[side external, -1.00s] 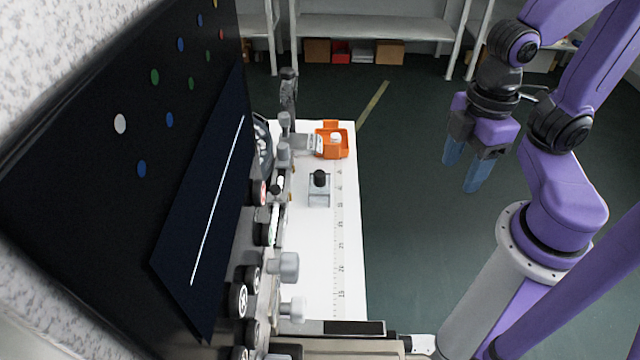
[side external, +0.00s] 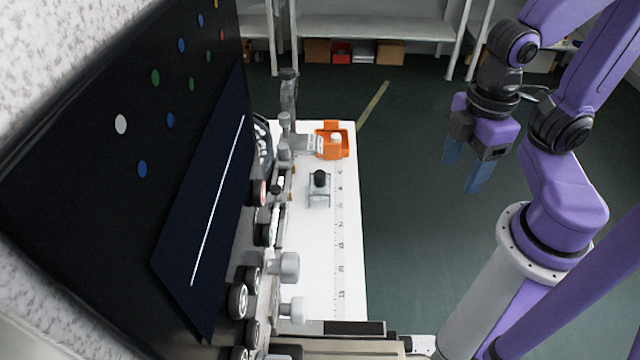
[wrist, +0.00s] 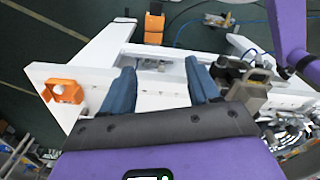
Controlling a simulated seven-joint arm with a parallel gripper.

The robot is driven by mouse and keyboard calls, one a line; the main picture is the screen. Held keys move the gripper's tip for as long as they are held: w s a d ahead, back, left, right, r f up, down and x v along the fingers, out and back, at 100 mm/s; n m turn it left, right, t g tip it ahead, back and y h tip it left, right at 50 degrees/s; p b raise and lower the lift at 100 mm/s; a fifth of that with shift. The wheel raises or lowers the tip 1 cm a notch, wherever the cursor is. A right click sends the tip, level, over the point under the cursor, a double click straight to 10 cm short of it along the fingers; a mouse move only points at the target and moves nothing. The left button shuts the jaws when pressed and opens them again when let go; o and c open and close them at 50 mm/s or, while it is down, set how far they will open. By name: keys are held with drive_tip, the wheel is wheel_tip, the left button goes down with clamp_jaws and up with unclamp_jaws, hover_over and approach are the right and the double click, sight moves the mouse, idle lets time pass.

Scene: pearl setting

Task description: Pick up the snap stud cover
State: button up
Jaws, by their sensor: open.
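A small white rounded piece (side external: 336,138) sits in an orange holder (side external: 346,152) at the far end of the white bench. In the wrist view the white piece (wrist: 70,93) is in the orange holder (wrist: 50,84) at left. It may be the snap stud cover, but I cannot tell for sure. My gripper (side external: 465,168) is open and empty, to the right of the bench and apart from it, above the floor in the side view. In the wrist view its blue fingers (wrist: 161,86) are spread with nothing between them, and the orange holder is left of them.
A grey block with a black knob (side external: 319,179) stands on the white bench (side external: 318,245), which has a ruler scale. Rollers and grey knobs (side external: 288,266) line its left side beside a large dark panel (side external: 100,190). Green floor lies open to the right.

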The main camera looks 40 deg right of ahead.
drive_tip(key=w+a+r+n, duration=0.2)
drive_tip(key=w+a+n, duration=0.5)
drive_tip(key=w, duration=0.5)
drive_tip(key=n, duration=0.7)
hover_over(320, 173)
wheel_tip(320, 173, down, 17)
drive_tip(key=shift+r, duration=0.2)
drive_tip(key=c, duration=0.8)
